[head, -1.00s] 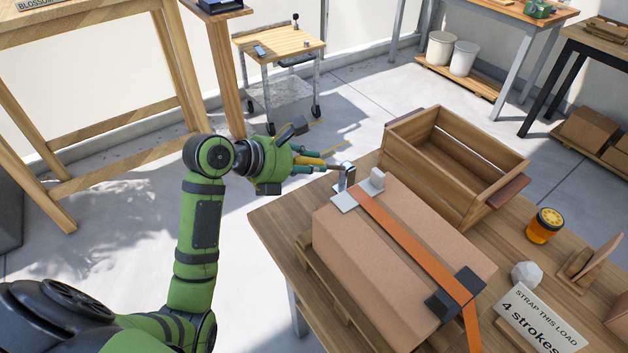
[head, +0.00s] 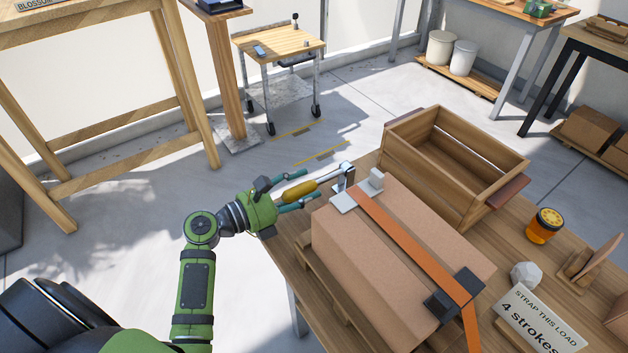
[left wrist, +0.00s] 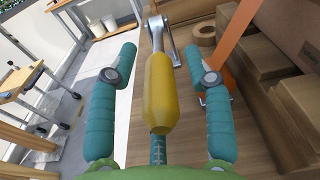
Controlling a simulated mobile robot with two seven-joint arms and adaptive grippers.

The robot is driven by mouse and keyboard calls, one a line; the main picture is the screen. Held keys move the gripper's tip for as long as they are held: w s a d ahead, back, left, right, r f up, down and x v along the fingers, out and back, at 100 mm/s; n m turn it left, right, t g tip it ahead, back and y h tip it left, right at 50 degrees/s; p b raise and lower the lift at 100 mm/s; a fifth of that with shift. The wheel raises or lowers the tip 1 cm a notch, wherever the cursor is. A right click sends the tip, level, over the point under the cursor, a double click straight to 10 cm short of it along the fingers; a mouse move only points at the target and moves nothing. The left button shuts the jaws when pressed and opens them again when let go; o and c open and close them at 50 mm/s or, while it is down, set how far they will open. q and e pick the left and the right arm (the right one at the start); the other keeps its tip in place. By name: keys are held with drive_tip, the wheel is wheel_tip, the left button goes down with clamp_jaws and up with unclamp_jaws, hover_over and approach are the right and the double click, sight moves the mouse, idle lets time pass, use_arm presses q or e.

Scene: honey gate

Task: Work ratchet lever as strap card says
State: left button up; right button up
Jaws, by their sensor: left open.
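The ratchet lever has a yellow handle (head: 299,191) and a metal shank joining a silver ratchet (head: 347,178) at the far left end of the cardboard box (head: 385,240). An orange strap (head: 415,240) runs from the ratchet over the box. My left gripper (head: 311,187) is open, with its teal fingers on either side of the handle. In the left wrist view the yellow handle (left wrist: 158,90) lies between the spread fingers (left wrist: 160,52), with gaps on both sides. The strap card (head: 540,318) reads "STRAP THIS LOAD" and "4 strokes". My right gripper is not in view.
An open wooden crate (head: 455,160) stands behind the box on the table (head: 500,250). A small cart (head: 278,45) is farther back.

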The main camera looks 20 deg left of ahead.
sight(283, 197)
use_arm(q)
drive_tip(key=shift+p+v, duration=1.25)
drive_tip(key=shift+v, duration=2.15)
